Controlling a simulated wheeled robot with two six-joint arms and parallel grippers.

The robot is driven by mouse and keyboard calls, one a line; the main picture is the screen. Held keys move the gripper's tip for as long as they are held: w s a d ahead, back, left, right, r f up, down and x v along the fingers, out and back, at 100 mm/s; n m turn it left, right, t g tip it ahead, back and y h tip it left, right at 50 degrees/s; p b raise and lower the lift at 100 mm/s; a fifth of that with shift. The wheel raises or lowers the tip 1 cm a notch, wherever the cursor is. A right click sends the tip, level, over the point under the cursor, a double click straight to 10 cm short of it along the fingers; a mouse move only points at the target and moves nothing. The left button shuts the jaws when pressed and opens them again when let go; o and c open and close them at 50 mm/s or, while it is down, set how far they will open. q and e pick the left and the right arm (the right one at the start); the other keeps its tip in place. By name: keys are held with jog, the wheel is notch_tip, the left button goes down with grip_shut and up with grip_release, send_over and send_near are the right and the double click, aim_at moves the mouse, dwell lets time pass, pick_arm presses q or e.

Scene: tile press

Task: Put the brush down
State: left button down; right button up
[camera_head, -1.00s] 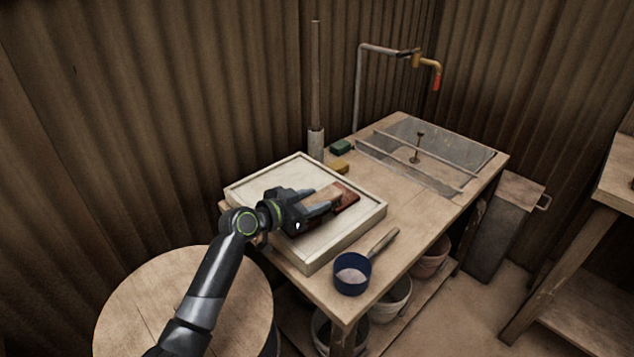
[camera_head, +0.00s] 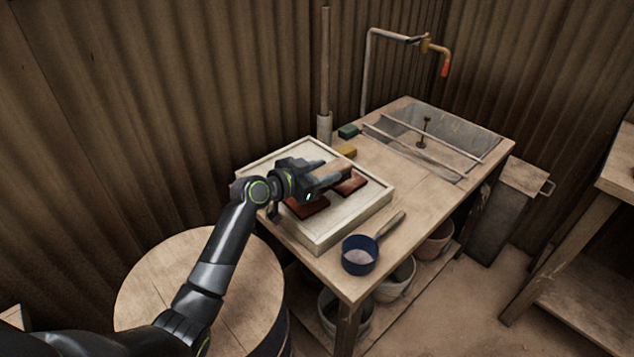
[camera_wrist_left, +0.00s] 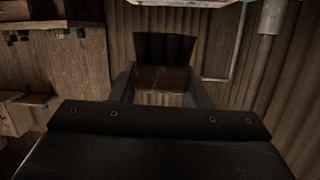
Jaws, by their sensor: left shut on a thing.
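My left gripper (camera_head: 326,175) is shut on the brush (camera_head: 329,173), a pale wooden block held above the shallow cream tray (camera_head: 335,235). In the left wrist view the brush (camera_wrist_left: 162,78) sits between the two fingers, with dark bristles (camera_wrist_left: 165,46) fanning out beyond it. Two reddish-brown tiles lie in the tray under the gripper, one on the left (camera_head: 305,208) and one on the right (camera_head: 351,185), partly covered by the hand and brush. My right gripper is not in view.
The tray stands on a wooden workbench (camera_head: 410,211). A blue long-handled scoop (camera_head: 360,258) is at its front edge. A yellow block (camera_head: 346,151) and a green block (camera_head: 348,131) lie behind the tray. A round wooden top (camera_head: 195,285) is at the left.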

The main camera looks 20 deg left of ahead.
pick_arm(q)
jog(key=s+a+r, duration=0.1)
jog(key=s, duration=1.1)
jog(key=s+a+r+n+y+p, duration=0.1)
jog(key=s+a+r, duration=0.1)
jog(key=s, duration=1.1)
jog(key=shift+s+r+t, duration=0.2)
jog(key=shift+s+t, duration=0.05)
jog(key=shift+t, duration=0.05)
jog(key=shift+a, duration=0.1)
